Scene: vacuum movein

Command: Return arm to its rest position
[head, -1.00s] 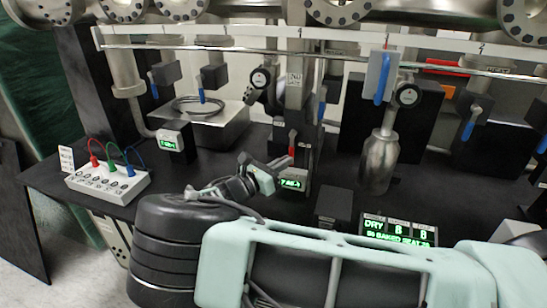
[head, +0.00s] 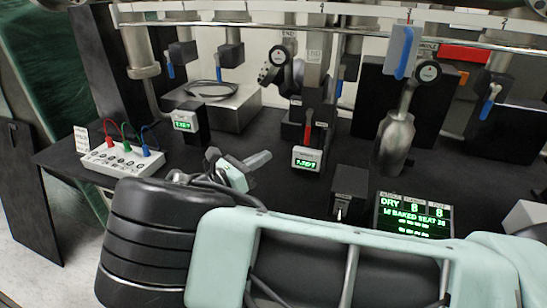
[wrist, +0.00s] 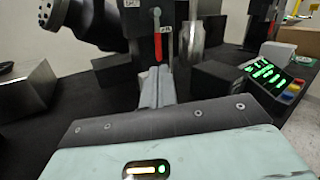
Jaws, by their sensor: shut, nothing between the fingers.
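My arm (head: 345,255) lies folded across the front of the head view, in pale green and black. My gripper (head: 260,159) is at its far end, pointing right over the black bench. It is shut and empty. In the wrist view its two grey fingers (wrist: 154,85) lie together, with nothing between them. In the head view its tips are left of a small green-lit meter (head: 307,158) and apart from it. A red-handled valve (wrist: 157,30) stands beyond the fingers in the wrist view.
A white box with coloured leads (head: 122,160) sits at the bench's left. A metal bottle (head: 396,145), a small black box (head: 349,190) and a lit "DRY" panel (head: 415,216) stand to the right. A steel block (head: 222,108) is behind. Pipes and valves run along the back.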

